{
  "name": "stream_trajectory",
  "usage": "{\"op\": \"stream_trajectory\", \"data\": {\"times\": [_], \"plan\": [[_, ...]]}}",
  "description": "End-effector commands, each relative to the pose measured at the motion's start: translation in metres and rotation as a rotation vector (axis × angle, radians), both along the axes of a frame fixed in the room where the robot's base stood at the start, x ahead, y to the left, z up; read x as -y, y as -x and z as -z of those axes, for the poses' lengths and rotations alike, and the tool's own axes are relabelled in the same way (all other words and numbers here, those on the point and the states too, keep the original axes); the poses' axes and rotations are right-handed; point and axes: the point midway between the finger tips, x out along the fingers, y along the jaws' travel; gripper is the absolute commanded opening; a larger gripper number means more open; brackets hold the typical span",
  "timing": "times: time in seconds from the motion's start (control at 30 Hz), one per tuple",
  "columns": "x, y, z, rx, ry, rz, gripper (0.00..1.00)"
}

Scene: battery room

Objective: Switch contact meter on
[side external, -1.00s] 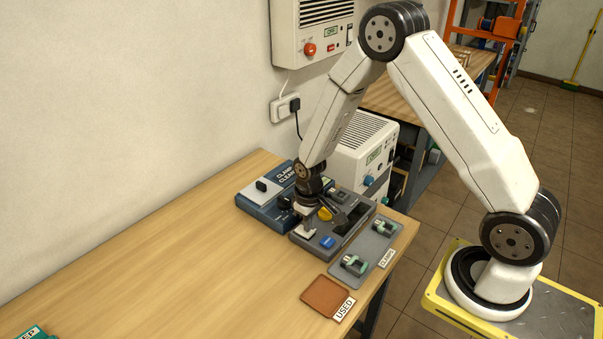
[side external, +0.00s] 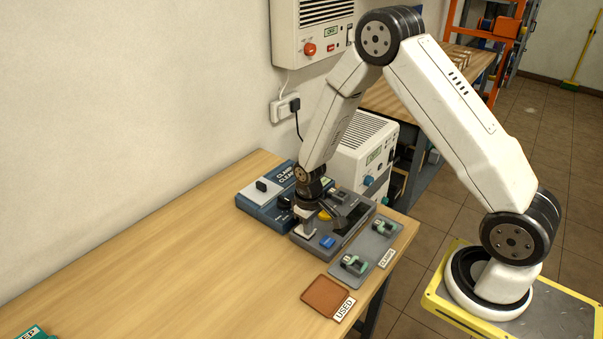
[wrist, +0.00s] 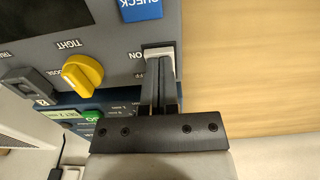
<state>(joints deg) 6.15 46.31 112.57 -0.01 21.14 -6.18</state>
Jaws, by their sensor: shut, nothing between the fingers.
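The contact meter appears to be the grey box (side external: 358,238) on the wooden bench. It carries a yellow knob (wrist: 82,76) marked TIGHT and a blue CHECK button (wrist: 141,8). A white switch (wrist: 158,49) sits at its edge beside the word ON, and OFF is partly readable further down. My gripper (wrist: 159,66) is shut and empty, pointing down at this switch. Its fingertips are at or against the switch, and they cover part of it; contact is hard to tell. In the side view my gripper (side external: 306,225) is over the box's left end.
The blue clamp cleaner (side external: 263,207) stands close behind the grey box. A grey tray (side external: 368,255) with clamps lies to the right, and a brown USED mat (side external: 326,295) lies in front.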

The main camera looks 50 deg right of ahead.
Motion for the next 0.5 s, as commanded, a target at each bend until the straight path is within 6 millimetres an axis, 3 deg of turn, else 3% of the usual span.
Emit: {"op": "stream_trajectory", "data": {"times": [0.5], "plan": [[0.0,0.0,-0.008,0.001,0.0,0.0,0.0]]}}
